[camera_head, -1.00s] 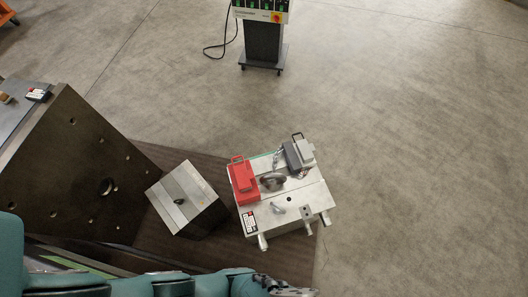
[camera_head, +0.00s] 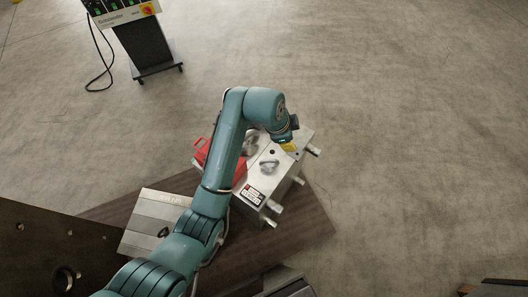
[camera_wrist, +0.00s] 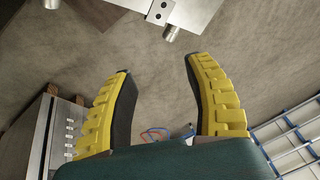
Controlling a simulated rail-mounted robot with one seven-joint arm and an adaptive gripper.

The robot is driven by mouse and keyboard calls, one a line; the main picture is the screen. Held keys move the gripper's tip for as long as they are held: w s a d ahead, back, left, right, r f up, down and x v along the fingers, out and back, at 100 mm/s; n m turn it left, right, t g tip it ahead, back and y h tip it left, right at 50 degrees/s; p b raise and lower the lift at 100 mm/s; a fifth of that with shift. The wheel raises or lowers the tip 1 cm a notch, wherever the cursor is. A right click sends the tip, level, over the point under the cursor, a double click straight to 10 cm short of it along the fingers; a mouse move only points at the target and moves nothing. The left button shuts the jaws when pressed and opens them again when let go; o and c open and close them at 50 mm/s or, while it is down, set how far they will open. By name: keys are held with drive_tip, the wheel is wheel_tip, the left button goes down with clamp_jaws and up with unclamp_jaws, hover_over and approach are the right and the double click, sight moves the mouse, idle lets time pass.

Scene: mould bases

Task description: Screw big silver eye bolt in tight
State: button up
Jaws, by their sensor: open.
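The mould base (camera_head: 284,178) is a silver block with pegs sticking out on its right side. On its top lies a silver eye bolt (camera_head: 269,167). A second, larger and darker ring-shaped eye bolt (camera_head: 252,143) shows behind it, partly hidden by my arm. My gripper (camera_head: 290,146) is over the right part of the block in the head view. In the wrist view my gripper (camera_wrist: 157,65) has its two yellow fingers wide apart with nothing between them. The block's edge (camera_wrist: 190,12) shows at the top of the wrist view; no eye bolt shows there.
A red part (camera_head: 205,153) sits on the left of the block, partly behind my arm. A smaller steel block (camera_head: 150,215) and a dark plate (camera_head: 35,245) stand to the left. A control cabinet (camera_head: 140,40) is at the back.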

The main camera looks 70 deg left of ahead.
drive_tip(key=g+h+b, duration=0.1)
drive_tip(key=h+b, duration=0.1)
approach(269, 160)
drive_tip(key=shift+w+a+f, duration=0.2)
drive_tip(key=shift+w+f, duration=0.1)
drive_tip(key=shift+f, duration=0.1)
drive_tip(key=b+x, duration=0.5)
drive_tip(key=shift+s+d+f+b, duration=0.1)
drive_tip(key=shift+f+b, duration=0.1)
drive_tip(key=shift+b, duration=0.2)
drive_tip(key=shift+x, duration=1.7)
drive_tip(key=shift+c, duration=0.5)
clamp_jaws()
drive_tip(key=shift+r, duration=0.1)
